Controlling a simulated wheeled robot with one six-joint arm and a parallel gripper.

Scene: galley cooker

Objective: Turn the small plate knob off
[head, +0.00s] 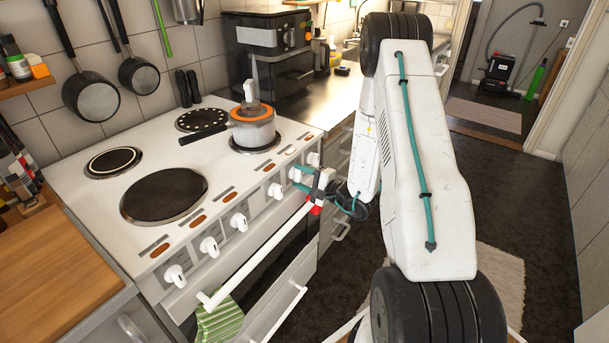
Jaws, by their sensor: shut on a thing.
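The white cooker (130,235) has a row of white knobs along its sloping front panel. Several knobs stand free, among them one at the near left end (175,275) and one further along (275,190). My gripper (298,180), with teal fingers, reaches the panel from the right and is shut on a white knob (295,173) near the far right end. The fingers partly hide this knob, and its pointer is too small to read. I cannot tell from labels which plate it serves. A small dark plate (113,162) lies at the left of the hob.
An orange-rimmed pot (254,128) stands on the right plate, its dark handle pointing left. A larger plate (163,195) is bare. A white oven rail (260,255) with a green striped towel (219,322) runs below the knobs. Pans (92,97) hang on the wall.

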